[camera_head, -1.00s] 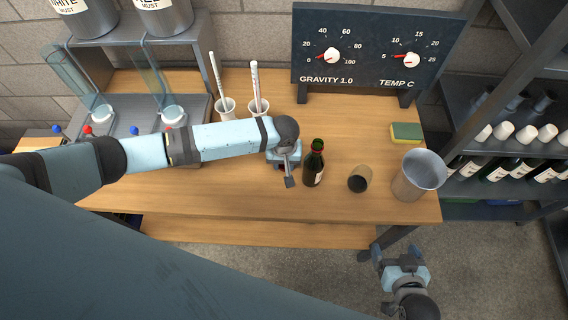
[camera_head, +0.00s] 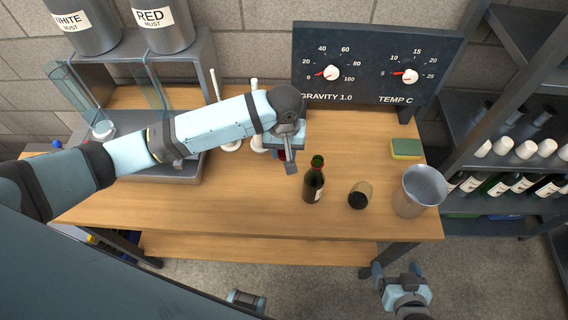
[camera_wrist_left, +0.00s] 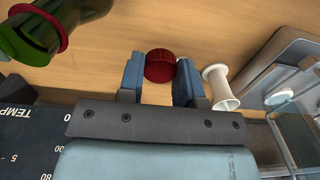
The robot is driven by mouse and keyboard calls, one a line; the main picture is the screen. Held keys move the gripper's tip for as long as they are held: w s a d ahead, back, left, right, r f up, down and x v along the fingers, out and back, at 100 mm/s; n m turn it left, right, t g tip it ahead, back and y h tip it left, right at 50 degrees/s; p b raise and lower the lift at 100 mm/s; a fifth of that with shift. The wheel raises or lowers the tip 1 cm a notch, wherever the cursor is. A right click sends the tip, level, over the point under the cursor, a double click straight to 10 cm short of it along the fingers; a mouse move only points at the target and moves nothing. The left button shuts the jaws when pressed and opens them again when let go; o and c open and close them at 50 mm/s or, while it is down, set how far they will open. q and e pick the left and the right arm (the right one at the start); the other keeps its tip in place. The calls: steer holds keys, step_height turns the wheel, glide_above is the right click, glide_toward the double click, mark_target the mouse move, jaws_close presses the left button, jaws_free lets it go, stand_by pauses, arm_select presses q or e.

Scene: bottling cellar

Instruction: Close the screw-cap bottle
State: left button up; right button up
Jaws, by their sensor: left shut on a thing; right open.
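The dark green screw-cap bottle (camera_head: 314,186) stands upright and uncapped on the wooden bench, with a red ring on its neck. Its green neck (camera_wrist_left: 34,38) also shows at the upper left of the left wrist view. My left gripper (camera_head: 285,158) is shut on a red cap (camera_wrist_left: 160,65), holding it between its two fingers above the bench, left of the bottle and apart from it. In the head view the cap is mostly hidden by the gripper. My right gripper (camera_head: 395,272) is open and empty, low in front of the bench.
A small dark-ended cup (camera_head: 360,195) and a grey metal bucket (camera_head: 419,190) stand right of the bottle. A sponge (camera_head: 406,149) lies behind them. The gauge board (camera_head: 376,65) stands at the back. The bench front (camera_head: 230,215) is clear.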

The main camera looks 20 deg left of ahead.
mark_target(284, 152)
arm_select(q)
steer(key=shift+r, duration=2.4)
arm_select(e)
steer(key=shift+r, duration=0.1)
arm_select(q)
steer(key=s+a+r+m, duration=0.1)
steer(key=a+r+m, duration=0.2)
steer(key=a+r, duration=0.3)
steer(key=a, duration=0.3)
steer(key=shift+s+a, duration=0.25)
steer(key=shift+a, duration=0.15)
arm_select(e)
steer(key=shift+c, duration=0.5)
steer(key=c, duration=0.7)
steer(key=shift+s+a, duration=0.1)
steer(key=shift+s, duration=0.05)
steer(key=shift+c, duration=0.2)
